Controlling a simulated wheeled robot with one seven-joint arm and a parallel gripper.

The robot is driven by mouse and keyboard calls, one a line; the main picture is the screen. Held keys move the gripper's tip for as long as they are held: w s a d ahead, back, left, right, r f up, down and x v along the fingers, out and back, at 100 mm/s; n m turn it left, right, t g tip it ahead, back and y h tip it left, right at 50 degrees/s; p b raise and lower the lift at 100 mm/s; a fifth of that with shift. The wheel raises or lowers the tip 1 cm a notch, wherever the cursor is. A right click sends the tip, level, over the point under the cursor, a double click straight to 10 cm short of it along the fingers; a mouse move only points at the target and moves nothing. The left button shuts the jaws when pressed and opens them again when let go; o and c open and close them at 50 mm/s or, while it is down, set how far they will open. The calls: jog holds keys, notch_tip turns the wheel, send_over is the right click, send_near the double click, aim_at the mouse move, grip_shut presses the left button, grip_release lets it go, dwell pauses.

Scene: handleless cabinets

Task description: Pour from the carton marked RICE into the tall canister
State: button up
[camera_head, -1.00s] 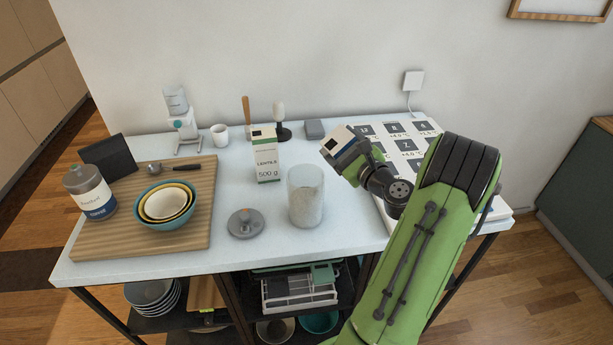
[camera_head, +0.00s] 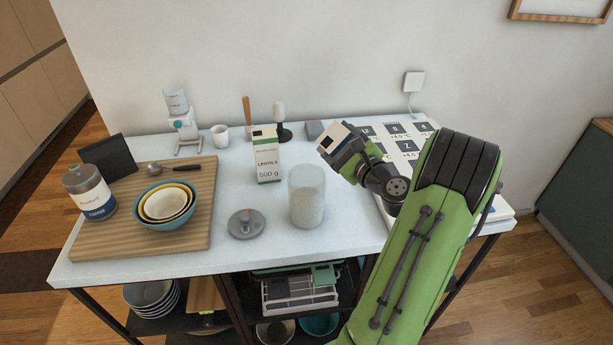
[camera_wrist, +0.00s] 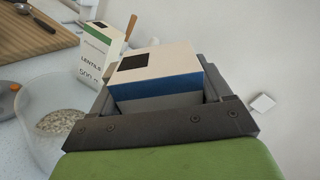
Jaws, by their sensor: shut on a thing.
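My gripper (camera_head: 352,158) is shut on a white carton with a blue band (camera_head: 333,137), held tilted above the table, to the right of and higher than the tall canister's rim. In the wrist view the carton (camera_wrist: 155,62) sits between the fingers, with a dark square on its top. Its printed name is not readable. The tall clear canister (camera_head: 306,195) stands upright and open on the table. In the wrist view pale grains show inside the canister (camera_wrist: 50,118). No falling stream is visible.
A LENTILS carton (camera_head: 266,158) stands behind and left of the canister. A grey round lid (camera_head: 246,224) lies left of it. A wooden board (camera_head: 195,225) holds nested bowls and a coffee jar (camera_head: 90,193). A printed sheet (camera_head: 412,150) lies under the arm.

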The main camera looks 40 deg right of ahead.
jog(key=shift+f, duration=0.1)
jog(key=shift+a+n+b, duration=0.15)
jog(key=shift+n+b, duration=0.15)
jog(key=shift+b, duration=0.25)
jog(key=shift+f, duration=0.1)
jog(key=shift+w+a+n+b, duration=0.1)
jog(key=shift+n+b, duration=0.2)
jog(key=shift+b, duration=0.15)
